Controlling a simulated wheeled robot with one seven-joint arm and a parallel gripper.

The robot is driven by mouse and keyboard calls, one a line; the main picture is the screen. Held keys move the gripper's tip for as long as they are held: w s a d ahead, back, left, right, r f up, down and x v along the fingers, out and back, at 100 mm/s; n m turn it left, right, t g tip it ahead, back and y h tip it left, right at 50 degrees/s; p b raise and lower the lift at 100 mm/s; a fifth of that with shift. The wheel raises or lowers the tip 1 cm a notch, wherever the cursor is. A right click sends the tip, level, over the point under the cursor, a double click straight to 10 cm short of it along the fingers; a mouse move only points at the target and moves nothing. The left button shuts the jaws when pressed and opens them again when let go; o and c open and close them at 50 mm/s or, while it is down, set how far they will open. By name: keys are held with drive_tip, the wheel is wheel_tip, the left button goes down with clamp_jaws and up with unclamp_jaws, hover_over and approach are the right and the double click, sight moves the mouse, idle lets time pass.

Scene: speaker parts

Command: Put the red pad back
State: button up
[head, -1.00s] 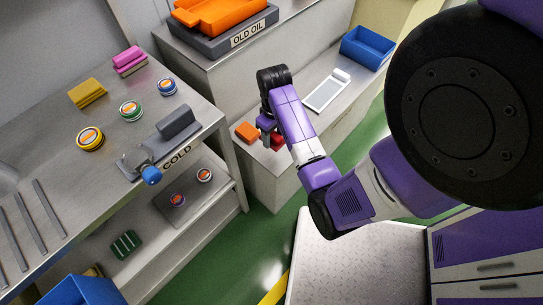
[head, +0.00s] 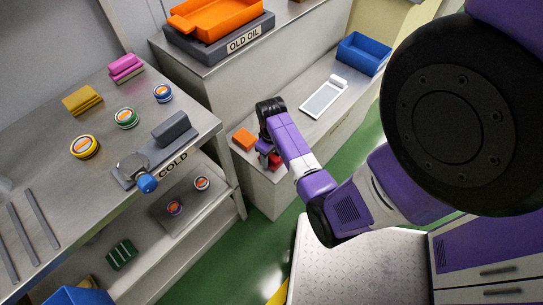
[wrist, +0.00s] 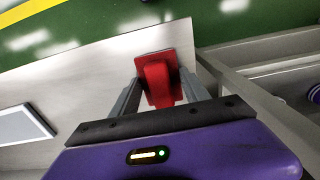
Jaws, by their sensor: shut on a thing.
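The red pad (wrist: 145,64) is a flat red plate with a raised red grip. In the wrist view my gripper (wrist: 158,88) is shut on that grip, with one finger on each side. In the head view the red pad (head: 276,163) shows just right of my gripper (head: 264,154), near the front left end of the low counter (head: 262,183). My fingers and wrist partly hide it there. I cannot tell whether the pad touches the counter top. An orange block (head: 243,139) sits on the counter just left of my gripper.
A white framed panel (head: 323,98) and a blue bin (head: 364,53) are farther along the counter. On the left table are yellow pads (head: 82,99), pink pads (head: 126,67), several round tins and a grey device labelled COLD (head: 147,160). An orange tray (head: 215,16) stands behind.

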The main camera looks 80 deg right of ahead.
sight(271, 156)
drive_tip(key=shift+f, duration=0.25)
drive_tip(key=o, duration=1.6)
drive_tip(key=shift+f+b, duration=0.15)
drive_tip(key=shift+b, duration=0.3)
wheel_tip(271, 156, up, 8)
drive_tip(key=shift+f+p, duration=0.1)
drive_tip(key=shift+p, duration=0.65)
drive_tip(key=w+a+r+n+t+h, duration=0.1)
drive_tip(key=a+n+t+h, duration=0.4)
drive_tip(key=a, duration=1.4)
drive_tip(key=s+a+r+t+y+p, duration=0.1)
drive_tip(key=s+a+r+t, duration=0.1)
drive_tip(key=r, duration=0.7)
drive_tip(key=s+a+r+n+t+y+p, duration=0.1)
drive_tip(key=a+r+t, duration=0.3)
drive_tip(key=r, duration=0.5)
drive_tip(key=s+a+r+t+y, duration=0.3)
drive_tip(key=a+r, duration=0.4)
drive_tip(key=r, duration=0.3)
drive_tip(key=shift+s+t+p, duration=0.25)
drive_tip(key=shift+t+p, duration=0.15)
